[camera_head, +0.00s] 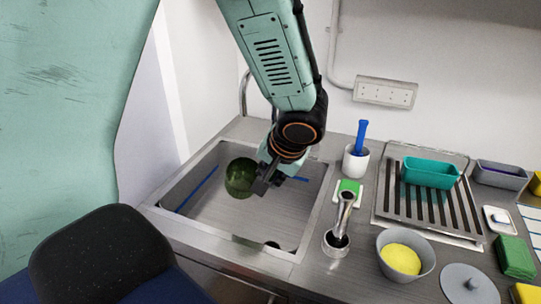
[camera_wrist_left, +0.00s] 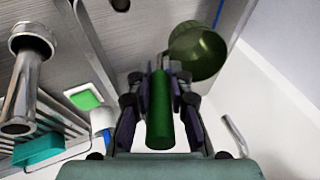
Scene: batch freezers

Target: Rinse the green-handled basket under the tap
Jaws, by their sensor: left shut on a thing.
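The green basket (camera_head: 240,178), a dark green see-through bowl, is inside the steel sink (camera_head: 205,160), at its back left. It also shows in the left wrist view (camera_wrist_left: 197,52). Its green handle (camera_wrist_left: 160,110) lies between the fingers of my left gripper (camera_wrist_left: 158,85), which is shut on it. In the head view this gripper (camera_head: 264,180) is over the sink, just right of the bowl. A chrome arch, seemingly the tap (camera_head: 243,95), rises behind the sink, partly hidden by my arm. No water is visible. My right gripper is not in view.
Right of the sink stand a chrome fixture (camera_head: 343,215), a white cup with a blue-handled tool (camera_head: 355,160), a grey bowl (camera_head: 405,256) with a yellow sponge, and a slotted rack (camera_head: 388,205) with a teal tray (camera_head: 430,172). A dark chair-like shape (camera_head: 95,250) is front left.

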